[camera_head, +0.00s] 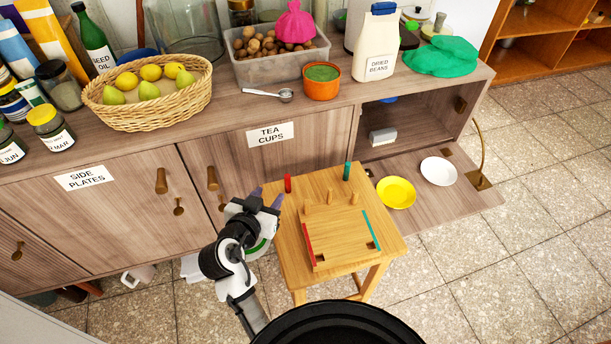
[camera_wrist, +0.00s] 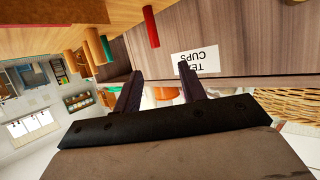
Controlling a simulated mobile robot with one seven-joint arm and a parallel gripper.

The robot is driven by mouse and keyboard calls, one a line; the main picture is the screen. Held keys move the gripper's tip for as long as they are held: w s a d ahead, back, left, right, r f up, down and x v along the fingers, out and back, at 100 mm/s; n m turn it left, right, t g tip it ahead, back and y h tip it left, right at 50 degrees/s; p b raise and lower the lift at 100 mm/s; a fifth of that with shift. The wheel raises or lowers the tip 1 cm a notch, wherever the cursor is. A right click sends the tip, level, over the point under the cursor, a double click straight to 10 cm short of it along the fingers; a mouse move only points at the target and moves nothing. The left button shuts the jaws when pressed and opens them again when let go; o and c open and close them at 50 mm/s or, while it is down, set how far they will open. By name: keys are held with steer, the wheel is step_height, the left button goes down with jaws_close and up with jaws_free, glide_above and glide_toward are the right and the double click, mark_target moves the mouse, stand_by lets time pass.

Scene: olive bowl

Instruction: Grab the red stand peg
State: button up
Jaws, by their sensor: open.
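The red stand peg (camera_head: 288,183) stands upright at the back left of a small wooden stool-like stand (camera_head: 350,205). My gripper (camera_head: 268,198) is open and empty, just left of the stand and a little short of the peg. In the wrist view, which is upside down, the red peg (camera_wrist: 151,27) shows beyond the tips of my gripper (camera_wrist: 160,74). It is not between the fingers.
A green peg (camera_head: 347,171) stands at the back right of the stand, with several short wooden pegs (camera_head: 330,197) nearer. Behind is the cabinet front with the "TEA CUPS" label (camera_head: 270,134). An open cabinet door holds a yellow plate (camera_head: 396,192) and a white plate (camera_head: 438,171).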

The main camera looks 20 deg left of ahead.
mark_target(286, 178)
steer(key=shift+h, duration=0.3)
steer(key=x, duration=0.2)
steer(key=p+x, duration=0.1)
steer(key=x, duration=0.5)
steer(key=shift+w+d+f+p, duration=0.1)
steer(key=shift+d+f+p, duration=0.25)
steer(key=shift+d, duration=0.1)
steer(key=x, duration=0.1)
steer(key=p+x, duration=0.1)
steer(key=x, duration=0.1)
steer(key=p+x, duration=0.1)
steer(key=shift+w+a+r, duration=0.15)
steer(key=shift+w+a, duration=0.15)
steer(key=shift+w, duration=0.05)
steer(key=shift+w+f, duration=0.3)
steer(key=shift+w, duration=0.1)
jaws_close()
